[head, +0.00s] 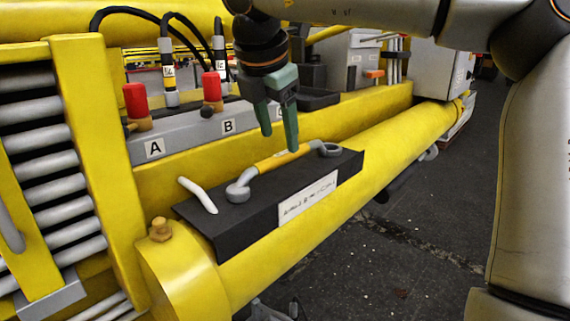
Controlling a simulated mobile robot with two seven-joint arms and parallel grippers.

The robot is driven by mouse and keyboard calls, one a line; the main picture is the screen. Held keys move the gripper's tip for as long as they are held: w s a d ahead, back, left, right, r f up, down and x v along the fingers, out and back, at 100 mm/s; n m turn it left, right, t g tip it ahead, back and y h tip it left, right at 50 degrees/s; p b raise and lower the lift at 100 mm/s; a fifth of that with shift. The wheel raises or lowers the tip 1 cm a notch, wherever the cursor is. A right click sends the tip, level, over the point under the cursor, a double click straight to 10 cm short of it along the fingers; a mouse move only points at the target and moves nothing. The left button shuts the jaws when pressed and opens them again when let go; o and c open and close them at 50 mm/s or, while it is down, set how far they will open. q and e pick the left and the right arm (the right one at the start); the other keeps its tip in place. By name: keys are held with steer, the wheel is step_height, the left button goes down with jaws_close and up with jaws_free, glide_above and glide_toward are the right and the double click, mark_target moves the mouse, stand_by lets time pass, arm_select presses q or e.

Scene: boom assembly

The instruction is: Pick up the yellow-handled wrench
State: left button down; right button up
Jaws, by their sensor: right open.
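The yellow-handled wrench (280,160) lies on a black mat (212,228) draped over the yellow boom. Its grey ends point to the lower left and the upper right. My right gripper (277,143) has green fingers and is open, pointing down. It is just above and behind the middle of the wrench's handle. One fingertip appears close to the handle; I cannot tell whether it touches. Nothing is between the fingers. My left gripper is not in view.
Red-capped valves (136,101) and (211,88) a second red-capped valve stand behind. A yellow ribbed frame (95,150) is at left; dark floor lies at right.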

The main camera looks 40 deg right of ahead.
mark_target(281, 154)
steer(key=x, duration=0.5)
steer(key=shift+s+a+p, duration=0.1)
steer(key=shift+a+p, duration=0.1)
steer(key=shift+p, duration=0.15)
jaws_close()
stand_by(1.0)
